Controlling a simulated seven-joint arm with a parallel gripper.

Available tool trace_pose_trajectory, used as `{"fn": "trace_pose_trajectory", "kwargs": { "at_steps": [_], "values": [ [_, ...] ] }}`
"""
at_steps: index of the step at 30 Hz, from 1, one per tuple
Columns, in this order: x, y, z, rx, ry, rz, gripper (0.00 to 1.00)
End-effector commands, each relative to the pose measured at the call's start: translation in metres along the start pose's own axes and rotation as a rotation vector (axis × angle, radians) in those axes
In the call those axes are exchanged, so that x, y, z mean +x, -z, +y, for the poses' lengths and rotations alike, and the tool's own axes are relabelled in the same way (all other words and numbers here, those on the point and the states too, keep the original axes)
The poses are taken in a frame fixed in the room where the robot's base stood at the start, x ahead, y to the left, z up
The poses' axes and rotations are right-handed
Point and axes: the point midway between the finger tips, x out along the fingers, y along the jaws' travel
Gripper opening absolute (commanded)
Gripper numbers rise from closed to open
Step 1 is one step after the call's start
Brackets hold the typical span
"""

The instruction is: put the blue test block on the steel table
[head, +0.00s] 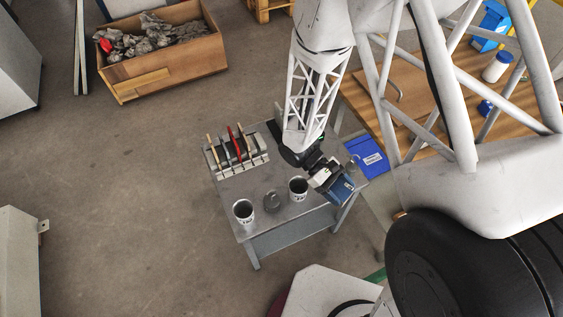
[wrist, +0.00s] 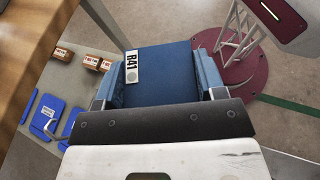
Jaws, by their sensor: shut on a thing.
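My gripper (head: 325,178) is shut on the blue test block (head: 342,192). The block also fills the middle of the wrist view (wrist: 158,72), held between the two fingers, with a white label reading R41 on its face. The steel table (head: 222,192) is a small grey table at the centre of the head view. The gripper and block are at its right edge in that view. I cannot tell how high the block is above the table level. The block's underside is hidden.
A wooden bench (head: 420,115) stands at the right. Small brown boxes (wrist: 88,62) show in the wrist view. The tabletop's front right looks clear.

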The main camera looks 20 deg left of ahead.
Motion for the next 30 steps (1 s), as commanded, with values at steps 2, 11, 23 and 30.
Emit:
{"fn": "trace_pose_trajectory", "kwargs": {
  "at_steps": [2,11,23,30],
  "values": [
    [-0.011,0.005,0.0,-0.025,-0.063,0.001,0.28],
    [-0.052,0.023,-0.001,-0.122,-0.296,0.0,0.28],
    [-0.117,0.05,-0.015,-0.253,-0.61,0.0,0.28],
    [-0.161,0.066,-0.033,-0.33,-0.798,0.001,0.28]
  ]
}}
